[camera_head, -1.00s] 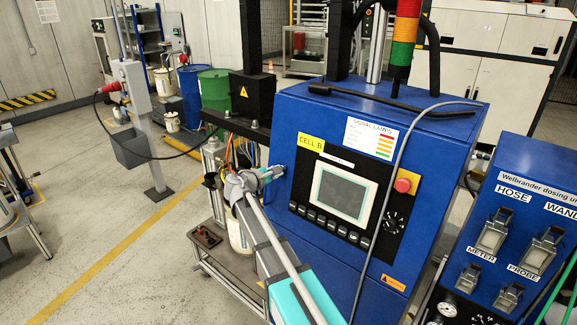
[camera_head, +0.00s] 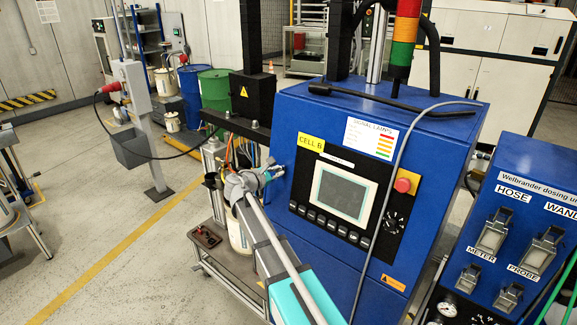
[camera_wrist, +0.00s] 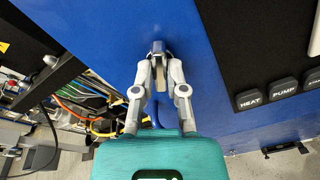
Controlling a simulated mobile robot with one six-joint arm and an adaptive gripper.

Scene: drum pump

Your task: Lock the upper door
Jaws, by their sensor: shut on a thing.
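The upper door (camera_head: 296,227) is the blue front panel of the cabinet marked CELL B, with a screen and buttons on it. It looks closed. A small dark grey lock handle (camera_wrist: 158,46) sits on the blue door in the wrist view, near its left edge. My gripper (camera_wrist: 160,62) is shut on this handle, with one finger on each side. In the head view my gripper (camera_head: 274,173) reaches the left side of the door, and the handle is hidden by the fingers. The handle's exact turn is hard to tell.
A red emergency button (camera_head: 403,185) and the screen (camera_head: 343,194) are right of my gripper. Cables and hoses (camera_wrist: 85,105) hang close on the left. A grey cable (camera_head: 388,185) crosses the cabinet front. The floor at left is open.

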